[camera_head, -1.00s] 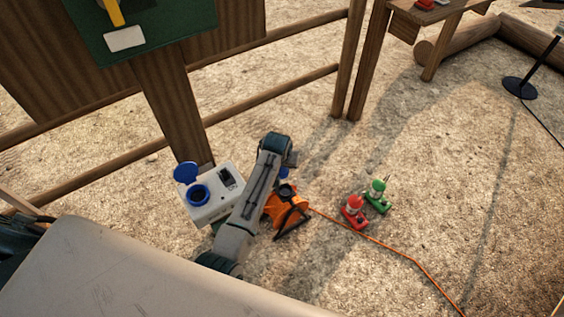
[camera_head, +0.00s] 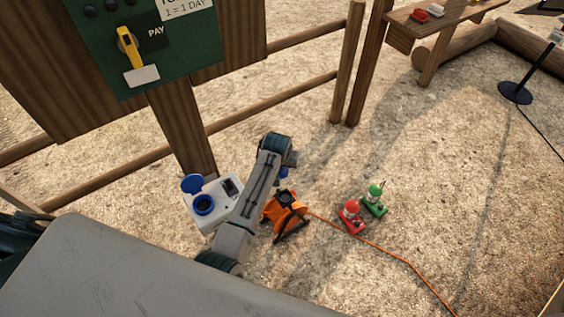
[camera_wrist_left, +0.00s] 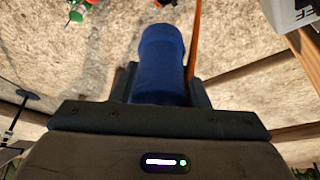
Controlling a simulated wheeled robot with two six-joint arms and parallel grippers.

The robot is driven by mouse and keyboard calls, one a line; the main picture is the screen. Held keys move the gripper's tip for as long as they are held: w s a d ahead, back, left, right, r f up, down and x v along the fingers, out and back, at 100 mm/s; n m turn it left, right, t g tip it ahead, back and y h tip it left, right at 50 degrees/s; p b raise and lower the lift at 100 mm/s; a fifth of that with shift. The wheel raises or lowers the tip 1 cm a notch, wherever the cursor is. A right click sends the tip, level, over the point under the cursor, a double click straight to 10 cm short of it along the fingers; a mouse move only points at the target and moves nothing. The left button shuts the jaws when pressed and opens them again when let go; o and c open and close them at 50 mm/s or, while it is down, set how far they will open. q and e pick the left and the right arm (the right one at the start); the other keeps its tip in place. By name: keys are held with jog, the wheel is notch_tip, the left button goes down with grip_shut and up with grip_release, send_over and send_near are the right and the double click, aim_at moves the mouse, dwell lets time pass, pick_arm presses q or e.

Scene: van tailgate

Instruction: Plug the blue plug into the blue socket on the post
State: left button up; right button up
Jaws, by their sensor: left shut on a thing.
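The blue plug (camera_wrist_left: 162,62) sits between the fingers of my left gripper (camera_wrist_left: 160,92), which is shut on it, in the left wrist view. In the head view a small bit of blue (camera_head: 283,173) shows beside the end of my left arm; most of that gripper is hidden behind the arm. The blue socket (camera_head: 204,204) is on a white box (camera_head: 228,190) at the foot of the wooden post (camera_head: 182,125). Its round blue lid (camera_head: 192,184) stands open. The plug is apart from the socket, to its right in the picture. My right gripper is not in view.
An orange stand (camera_head: 286,212) is on the sandy ground beside my arm, with an orange cable (camera_head: 390,257) running right. Red (camera_head: 351,216) and green (camera_head: 375,199) objects stand farther right. Wooden rails (camera_head: 270,105) run behind. A grey surface (camera_head: 110,270) fills the lower left.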

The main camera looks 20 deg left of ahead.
pick_arm(q)
jog(key=shift+s+a+r+p, duration=0.15)
jog(key=shift+s+a+p, duration=0.05)
jog(key=shift+a+p, duration=0.1)
jog(key=s+a+p, duration=0.3)
jog(key=s+a, duration=1.4)
jog(key=a, duration=0.5)
jog(key=shift+s+p, duration=0.2)
jog(key=shift+p, duration=0.1)
jog(key=shift+d+f, duration=0.1)
jog(key=shift+f, duration=0.1)
jog(key=shift+f+b, duration=0.5)
jog(key=shift+f, duration=0.45)
jog(key=shift+p, duration=0.4)
jog(key=shift+f, duration=0.4)
